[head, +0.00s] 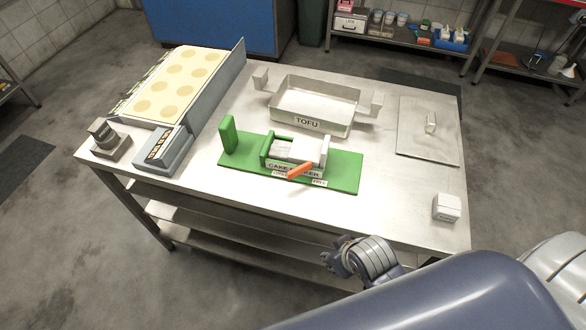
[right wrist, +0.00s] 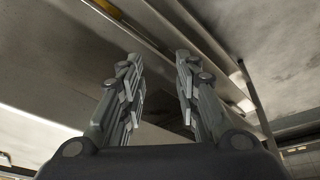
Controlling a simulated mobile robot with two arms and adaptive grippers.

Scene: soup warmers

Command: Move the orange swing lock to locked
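The orange swing lock (head: 300,170) sits on the front of the cake maker (head: 298,150), a white and green device on a green base (head: 345,172). The lock is tilted, its right end higher. Small labels lie by it on the front; their words are too small to read surely. My right gripper (head: 338,262) is in front of the table's front edge, below and to the right of the lock, apart from it. In the right wrist view its two fingers (right wrist: 158,100) are spread with nothing between them. My left gripper is not in view.
The steel table (head: 240,195) also holds a TOFU tray (head: 322,122) behind the cake maker, a griddle-like unit (head: 178,90) at left, a flat lid (head: 425,145) with a handle at right and a small white box (head: 447,207) at front right. The table front between is clear.

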